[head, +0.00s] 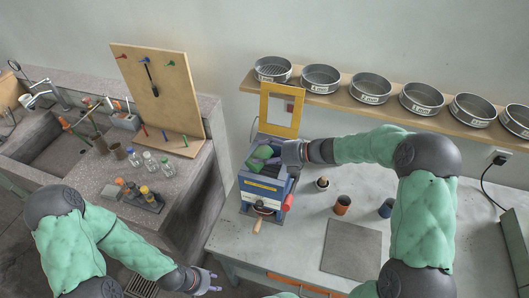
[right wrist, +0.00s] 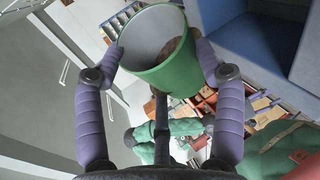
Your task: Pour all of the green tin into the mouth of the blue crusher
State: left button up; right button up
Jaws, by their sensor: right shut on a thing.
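The green tin (head: 262,153) is tilted over the top of the blue crusher (head: 262,186). My right gripper (head: 275,155) is shut on the tin. In the right wrist view the tin (right wrist: 165,68) sits between both fingers of the gripper (right wrist: 160,62). Some dark brown material shows inside it. The crusher's blue wall (right wrist: 255,48) is close beside the tin there. The crusher's mouth is largely hidden by the tin and hand. My left gripper (head: 212,282) is empty and open, low in front of the bench.
A yellow frame (head: 281,110) stands behind the crusher. A shelf of sieves (head: 371,88) runs along the wall. Orange-brown (head: 342,204) and dark blue (head: 387,208) cups and a grey mat (head: 352,250) are to the right. A sink counter (head: 90,170) is left, across a gap.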

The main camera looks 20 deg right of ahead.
aim_at(258, 148)
jog(key=shift+w+d+f+m+y+p, duration=0.2)
jog(key=shift+m+y+p, duration=0.3)
jog(key=shift+p, duration=0.7)
jog(key=shift+w+d+m+g+y+p, duration=0.3)
jog(key=shift+d+m+y+p, duration=0.25)
jog(key=shift+m+p, duration=0.85)
jog(key=shift+w+d+r+m+y+p, duration=0.15)
jog(key=shift+w+d+m+y+p, duration=0.15)
jog(key=shift+y+p, duration=0.7)
jog(key=shift+w+d+r+m+p, duration=0.15)
jog(key=shift+w+d+m+p, duration=0.15)
jog(key=shift+m+p, duration=0.4)
jog(key=shift+y, duration=0.25)
jog(key=shift+s, duration=0.1)
